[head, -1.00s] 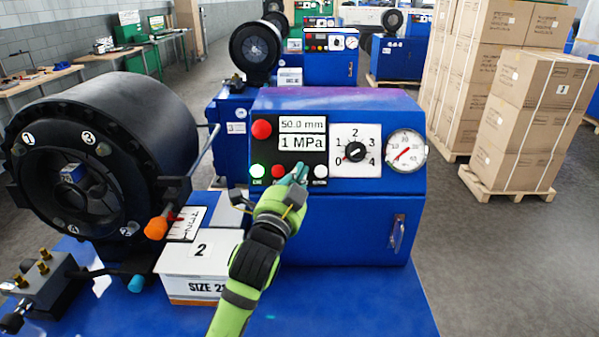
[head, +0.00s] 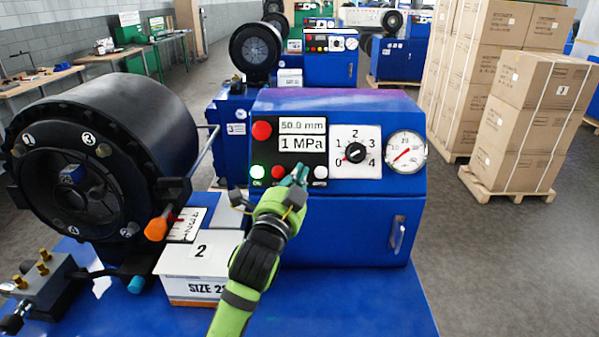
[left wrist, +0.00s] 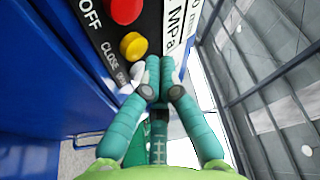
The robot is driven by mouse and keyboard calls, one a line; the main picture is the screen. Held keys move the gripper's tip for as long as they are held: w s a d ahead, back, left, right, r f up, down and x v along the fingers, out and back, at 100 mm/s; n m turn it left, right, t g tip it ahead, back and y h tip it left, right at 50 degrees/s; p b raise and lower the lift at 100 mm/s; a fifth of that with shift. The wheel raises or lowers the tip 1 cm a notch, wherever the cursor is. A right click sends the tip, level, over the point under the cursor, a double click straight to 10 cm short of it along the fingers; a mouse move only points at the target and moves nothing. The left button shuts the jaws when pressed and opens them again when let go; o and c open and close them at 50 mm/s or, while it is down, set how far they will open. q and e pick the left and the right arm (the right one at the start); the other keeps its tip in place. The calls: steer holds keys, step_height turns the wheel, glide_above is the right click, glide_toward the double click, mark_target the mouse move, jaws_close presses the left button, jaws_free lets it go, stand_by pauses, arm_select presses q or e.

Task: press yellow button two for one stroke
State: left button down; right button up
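The near machine's panel has a row of buttons. In the left wrist view the yellow button (left wrist: 133,46), by the word CLOSE, lies between the red OFF button (left wrist: 123,10) and a white button (left wrist: 138,74). In the head view my fingers hide the yellow button. My left gripper (head: 298,174) is at the panel between the red and white buttons. In the left wrist view its fingertips (left wrist: 160,76) are together, empty, beside the white button and just below the yellow one. I cannot tell whether they touch the panel. My right gripper is not in view.
A box marked 2 (head: 200,262) stands on the blue bench (head: 350,305) beside my left arm. The black crimper head (head: 100,125) is at left. A larger red button (head: 261,130), a dial (head: 355,152) and a gauge (head: 406,152) share the panel, with the display reading 1 MPa.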

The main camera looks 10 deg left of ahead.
arm_select(q)
steer(key=shift+w+f, duration=0.2)
steer(key=shift+w, duration=0.15)
steer(key=shift+w+a+f, duration=0.15)
steer(key=shift+w+f, duration=0.15)
steer(key=shift+w, duration=0.05)
stand_by(0.9)
stand_by(0.3)
steer(key=shift+s+r+p, duration=0.5)
steer(key=shift+s+p, duration=0.1)
steer(key=shift+s, duration=0.15)
